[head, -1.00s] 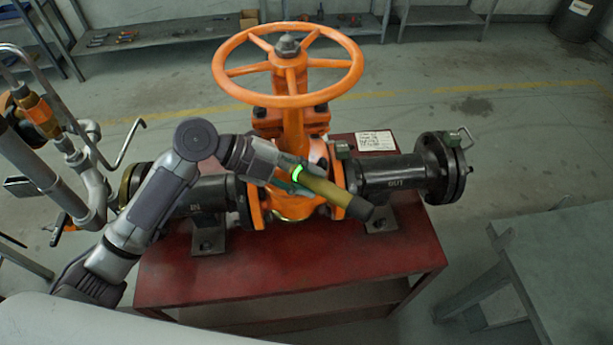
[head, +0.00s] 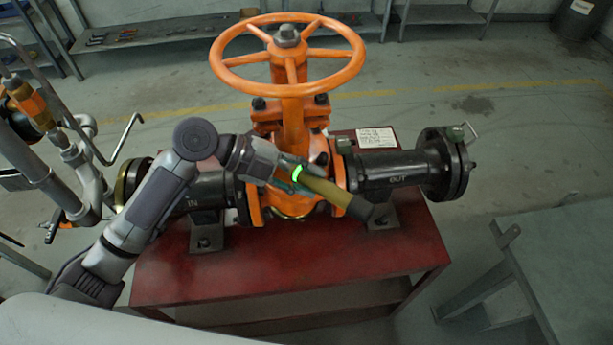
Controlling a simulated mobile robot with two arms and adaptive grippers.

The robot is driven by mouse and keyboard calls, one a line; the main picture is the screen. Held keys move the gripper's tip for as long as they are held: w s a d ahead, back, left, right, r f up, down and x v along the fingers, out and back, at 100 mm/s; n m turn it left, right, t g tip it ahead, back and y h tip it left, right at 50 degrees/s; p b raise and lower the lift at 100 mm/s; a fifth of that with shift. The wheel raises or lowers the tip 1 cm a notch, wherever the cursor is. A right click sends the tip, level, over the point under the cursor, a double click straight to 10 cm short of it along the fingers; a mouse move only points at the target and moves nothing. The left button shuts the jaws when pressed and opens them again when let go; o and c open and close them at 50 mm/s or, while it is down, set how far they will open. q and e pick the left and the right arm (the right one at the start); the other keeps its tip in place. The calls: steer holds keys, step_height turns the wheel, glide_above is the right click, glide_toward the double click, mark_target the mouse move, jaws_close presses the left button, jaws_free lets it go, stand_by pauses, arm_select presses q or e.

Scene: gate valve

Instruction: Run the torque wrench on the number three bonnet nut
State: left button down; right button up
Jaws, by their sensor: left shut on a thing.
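The orange gate valve (head: 293,110) stands upright on a red stand, with its handwheel (head: 345,72) on top. Dark bonnet nuts show at the bonnet flange, one at the left (head: 259,103) and one at the right (head: 321,99); I see no numbers on them. My left gripper (head: 291,172) is in front of the valve body, shut on the torque wrench (head: 328,190). The wrench's yellowish handle with a dark end points right and toward me. Its head is hidden or too small to make out, so I cannot tell whether it touches a nut. My right gripper is not in view.
The red stand (head: 300,262) carries the valve and its dark flanged pipes (head: 390,170). A white label card (head: 377,138) is behind the right pipe. Grey pipework (head: 88,180) stands at the left. A grey table (head: 570,260) is at the right. Shelves line the back wall.

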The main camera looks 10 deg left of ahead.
arm_select(q)
steer(key=shift+w+f+b, duration=0.1)
steer(key=shift+f+b, duration=0.2)
steer(key=shift+b, duration=0.8)
stand_by(1.1)
steer(key=shift+f+b, duration=0.25)
steer(key=shift+b, duration=0.1)
stand_by(0.7)
steer(key=shift+r+b, duration=0.3)
steer(key=shift+b, duration=0.15)
stand_by(0.7)
steer(key=shift+r, duration=0.1)
stand_by(0.3)
steer(key=shift+r+p, duration=1.3)
steer(key=shift+r, duration=0.75)
steer(key=shift+s+f, duration=0.1)
steer(key=shift+s, duration=0.1)
